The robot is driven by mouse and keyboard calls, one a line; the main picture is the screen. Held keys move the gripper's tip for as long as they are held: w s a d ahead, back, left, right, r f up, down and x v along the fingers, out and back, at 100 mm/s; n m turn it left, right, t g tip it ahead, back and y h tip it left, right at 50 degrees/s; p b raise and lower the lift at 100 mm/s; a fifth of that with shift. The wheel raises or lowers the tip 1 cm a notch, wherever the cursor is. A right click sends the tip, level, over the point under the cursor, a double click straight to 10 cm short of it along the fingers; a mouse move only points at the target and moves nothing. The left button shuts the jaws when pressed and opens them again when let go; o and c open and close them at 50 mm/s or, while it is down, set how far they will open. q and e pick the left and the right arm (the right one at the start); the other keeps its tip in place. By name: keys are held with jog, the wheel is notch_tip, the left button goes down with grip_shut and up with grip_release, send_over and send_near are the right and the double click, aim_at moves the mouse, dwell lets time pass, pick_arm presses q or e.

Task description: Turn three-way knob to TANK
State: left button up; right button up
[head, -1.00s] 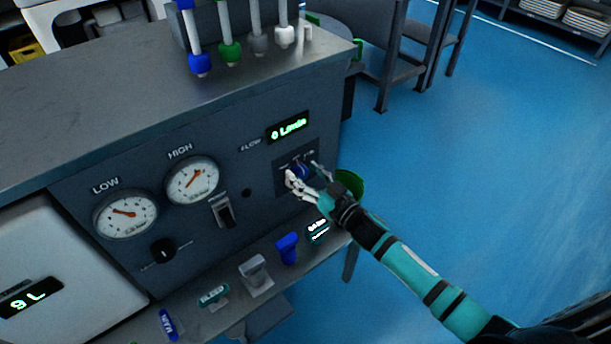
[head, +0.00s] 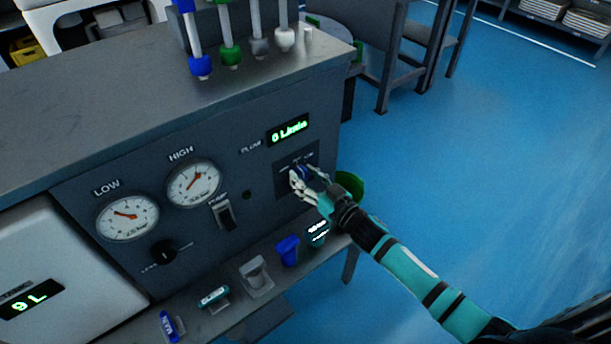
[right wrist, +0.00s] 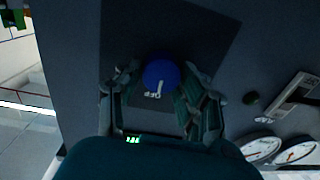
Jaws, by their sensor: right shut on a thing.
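A round blue knob (head: 306,172) sits on a dark square plate (head: 283,181) at the right of the panel, with small labels above it that are too small to read. In the right wrist view the blue knob (right wrist: 160,74) shows face-on, with white lettering on its lower edge. My right gripper (head: 309,178) is shut on the blue knob, with fingers on both sides of it, and it also shows in the right wrist view (right wrist: 160,90). The fingers hide part of the knob in the head view. My left gripper is not in view.
A black knob (head: 164,252), two gauges (head: 127,217) (head: 194,185) and a switch (head: 226,213) are to the left on the panel. A green display (head: 289,131) reads 0 L/min above the blue knob. Coloured handles (head: 287,250) stand on the ledge below. The blue floor at right is open.

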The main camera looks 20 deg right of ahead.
jog(key=shift+r+n+p, duration=0.1)
jog(key=shift+n+p, duration=0.25)
jog(key=shift+n, duration=0.25)
jog(key=n+p, duration=0.2)
jog(key=n, duration=0.3)
jog(key=shift+a, duration=0.1)
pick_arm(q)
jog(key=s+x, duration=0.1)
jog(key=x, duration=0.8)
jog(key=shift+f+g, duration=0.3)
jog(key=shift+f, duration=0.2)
pick_arm(e)
jog(key=shift+n, duration=1.5)
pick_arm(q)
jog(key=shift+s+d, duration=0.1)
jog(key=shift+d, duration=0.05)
pick_arm(e)
jog(key=o, duration=1.1)
jog(key=shift+o, duration=0.2)
jog(key=shift+s, duration=0.1)
jog(key=v, duration=1.2)
jog(key=shift+a, duration=0.2)
jog(key=shift+h, duration=0.3)
